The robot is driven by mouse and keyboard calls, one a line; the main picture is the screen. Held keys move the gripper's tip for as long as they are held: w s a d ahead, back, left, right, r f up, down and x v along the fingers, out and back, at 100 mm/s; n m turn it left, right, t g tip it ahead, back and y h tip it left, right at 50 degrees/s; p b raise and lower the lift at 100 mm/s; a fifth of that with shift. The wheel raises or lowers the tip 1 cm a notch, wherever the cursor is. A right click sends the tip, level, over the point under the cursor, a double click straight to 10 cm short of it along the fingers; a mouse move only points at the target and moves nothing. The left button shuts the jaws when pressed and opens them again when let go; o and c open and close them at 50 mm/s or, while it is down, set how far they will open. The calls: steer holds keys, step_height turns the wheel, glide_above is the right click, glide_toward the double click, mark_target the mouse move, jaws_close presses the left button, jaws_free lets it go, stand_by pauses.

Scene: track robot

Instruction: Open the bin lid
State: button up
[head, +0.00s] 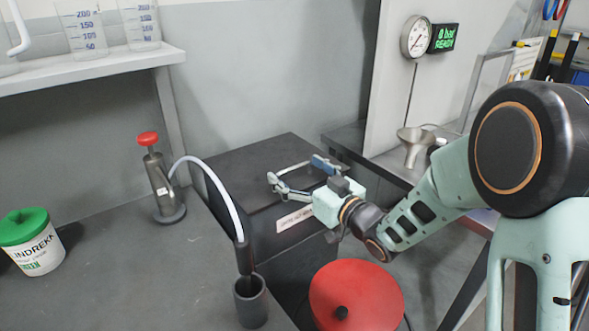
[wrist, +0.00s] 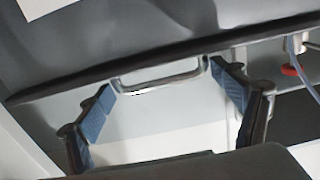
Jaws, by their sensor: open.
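The bin is a dark box in the middle of the head view, with a flat dark lid (head: 250,152) that lies closed. A white label (head: 296,217) is on its front. A pale bar handle (wrist: 160,78) shows in the wrist view, at the edge of a dark panel. My gripper (head: 297,172) is at the front of the lid, fingers spread. In the wrist view my gripper (wrist: 162,88) has a blue-padded finger near each end of the handle, with the handle between them. Whether either finger touches it I cannot tell.
A red-knobbed pump (head: 160,185) and a green-lidded tub (head: 33,242) are on the left of the bench. A red round object (head: 355,298) is below my arm. A metal funnel (head: 414,145) is at right.

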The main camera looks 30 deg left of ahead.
steer(key=shift+w+a, duration=0.25)
steer(key=shift+a, duration=0.15)
